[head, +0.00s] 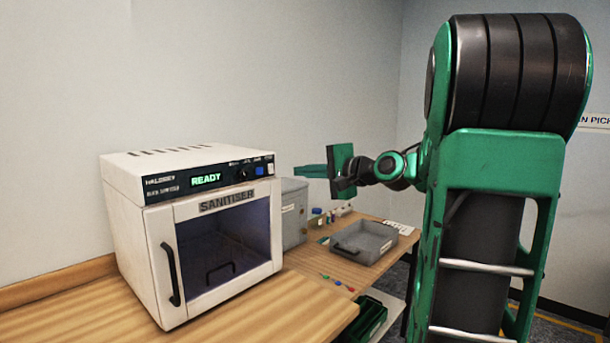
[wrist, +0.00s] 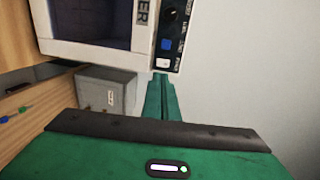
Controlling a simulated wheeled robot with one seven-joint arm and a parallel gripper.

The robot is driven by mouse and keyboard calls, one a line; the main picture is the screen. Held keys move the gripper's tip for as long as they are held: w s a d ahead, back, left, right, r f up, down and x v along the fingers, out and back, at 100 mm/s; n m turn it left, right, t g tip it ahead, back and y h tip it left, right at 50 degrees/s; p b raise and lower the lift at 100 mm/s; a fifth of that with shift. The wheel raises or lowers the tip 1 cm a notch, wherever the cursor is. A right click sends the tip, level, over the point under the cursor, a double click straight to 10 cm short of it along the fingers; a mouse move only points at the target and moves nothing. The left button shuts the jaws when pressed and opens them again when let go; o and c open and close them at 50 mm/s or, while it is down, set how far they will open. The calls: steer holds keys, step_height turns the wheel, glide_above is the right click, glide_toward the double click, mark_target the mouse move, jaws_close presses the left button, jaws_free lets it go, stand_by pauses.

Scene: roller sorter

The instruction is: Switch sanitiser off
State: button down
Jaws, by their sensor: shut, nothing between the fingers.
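The white sanitiser (head: 150,240) stands on the wooden worktop with its glass door closed. Its display (head: 206,180) reads READY in lit green. To the right of the display, the control strip has a dark knob (head: 243,174), a blue button (head: 259,170) and a pale switch (head: 271,169) at its right end. The wrist view also shows the blue button (wrist: 167,44) and the pale switch (wrist: 163,63). My gripper (head: 298,171) is shut and empty, to the right of the strip at about its height. In the wrist view its fingertips (wrist: 160,78) appear just below the pale switch; contact cannot be told.
A grey box (head: 293,225) stands beside the sanitiser. A grey tray (head: 364,243) lies on the lower bench to the right, with small coloured items (head: 338,283) nearer. A green crate (head: 367,318) sits below. The air before the sanitiser's front looks free.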

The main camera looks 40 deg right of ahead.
mark_target(272, 171)
steer(key=x, duration=0.9)
steer(key=shift+w+a+f, duration=0.1)
steer(key=shift+w+a, duration=0.05)
steer(key=shift+w, duration=0.2)
